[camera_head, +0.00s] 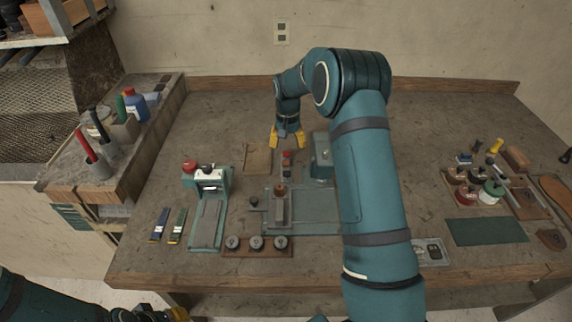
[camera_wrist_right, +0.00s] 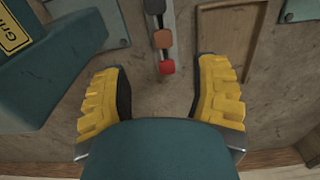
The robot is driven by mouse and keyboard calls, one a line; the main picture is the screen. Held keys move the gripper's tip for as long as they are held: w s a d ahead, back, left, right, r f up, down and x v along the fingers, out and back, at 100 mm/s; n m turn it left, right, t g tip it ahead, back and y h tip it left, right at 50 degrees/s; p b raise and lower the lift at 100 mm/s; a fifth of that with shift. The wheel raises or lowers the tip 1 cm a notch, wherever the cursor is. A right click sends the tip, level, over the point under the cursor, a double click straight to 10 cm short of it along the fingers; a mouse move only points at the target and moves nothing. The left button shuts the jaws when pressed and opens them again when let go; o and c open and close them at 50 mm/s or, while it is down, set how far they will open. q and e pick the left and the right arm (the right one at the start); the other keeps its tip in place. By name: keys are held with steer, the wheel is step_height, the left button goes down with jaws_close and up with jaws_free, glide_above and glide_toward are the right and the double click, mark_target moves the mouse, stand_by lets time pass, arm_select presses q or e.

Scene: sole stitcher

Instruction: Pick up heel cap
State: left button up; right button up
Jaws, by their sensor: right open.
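My right gripper (camera_head: 288,143) is open over the back middle of the bench. Its yellow fingers also show, spread and empty, in the right wrist view (camera_wrist_right: 160,72). Just in front of it, a narrow grey strip holds a row of small pieces: a red one (camera_head: 287,153), a brown one (camera_head: 287,165) and a dark one. In the wrist view the red piece (camera_wrist_right: 167,67) is nearest the gap between the fingertips, then the brown one (camera_wrist_right: 163,38). I cannot tell which is the heel cap. My left gripper (camera_head: 165,314) is partly cut off at the bottom left.
A shallow wooden tray (camera_head: 257,158) lies left of the strip. A teal block-shaped device (camera_head: 321,160) stands to its right. A green stitching press (camera_head: 208,205) and a wooden holder with round knobs (camera_head: 256,253) are nearer the front.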

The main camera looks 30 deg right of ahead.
mark_target(286, 163)
step_height(286, 163, down, 4)
steer(key=shift+r, duration=0.25)
steer(key=f, duration=0.5)
steer(key=shift+a+f+b, duration=0.1)
steer(key=shift+a+b, duration=0.2)
steer(key=shift+b, duration=0.05)
steer(key=c, duration=0.8)
